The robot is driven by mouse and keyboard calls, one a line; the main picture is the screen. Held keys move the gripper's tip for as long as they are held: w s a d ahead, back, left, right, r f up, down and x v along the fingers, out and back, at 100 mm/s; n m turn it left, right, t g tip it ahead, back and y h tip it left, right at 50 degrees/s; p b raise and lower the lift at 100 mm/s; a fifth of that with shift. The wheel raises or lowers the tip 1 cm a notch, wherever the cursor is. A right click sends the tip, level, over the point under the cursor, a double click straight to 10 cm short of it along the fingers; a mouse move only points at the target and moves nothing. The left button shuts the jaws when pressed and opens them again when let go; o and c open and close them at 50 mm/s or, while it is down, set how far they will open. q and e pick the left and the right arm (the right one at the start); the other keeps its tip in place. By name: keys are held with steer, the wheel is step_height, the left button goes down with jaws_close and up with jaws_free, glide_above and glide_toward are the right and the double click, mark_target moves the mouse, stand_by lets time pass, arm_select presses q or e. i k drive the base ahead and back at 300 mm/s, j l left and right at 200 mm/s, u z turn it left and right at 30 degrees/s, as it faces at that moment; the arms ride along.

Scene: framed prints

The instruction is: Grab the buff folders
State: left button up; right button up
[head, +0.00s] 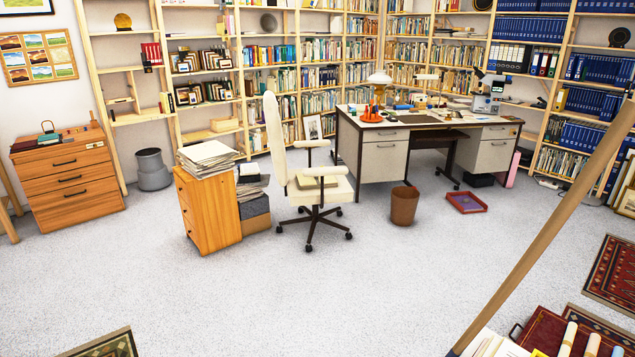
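Neither of my grippers shows in the head view. I cannot tell for certain which things are the buff folders. A small tan, flat stack (314,183) lies on the seat of the cream office chair (272,135) and may be folders. A taller, uneven stack of whitish papers or folders (207,157) lies on top of the small wooden drawer cabinet (212,215). Both are some distance off across the floor.
A desk (396,155) with a lamp and microscope stands at the back right. A brown waste bin (404,205) and a red tray (467,202) sit on the floor. A wooden pole (545,235) slants across the right. The grey floor (250,300) in front is clear.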

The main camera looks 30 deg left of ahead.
mark_target(304, 184)
steer(key=j+u, duration=0.7)
steer(key=u, duration=0.15)
steer(key=i+j+z, duration=0.15)
steer(key=i+j, duration=1.4)
steer(key=i+l+z, duration=0.2)
steer(key=i+z, duration=0.2)
steer(key=i, duration=0.3)
steer(key=i+z, duration=0.4)
steer(key=i, duration=0.3)
steer(key=i+j+z, duration=0.4)
steer(key=i, duration=0.3)
steer(key=i+l, duration=0.15)
steer(key=i, duration=0.5)
steer(key=i+l, duration=0.15)
steer(key=i, duration=0.5)
steer(key=i+l, duration=0.15)
steer(key=i, duration=0.5)
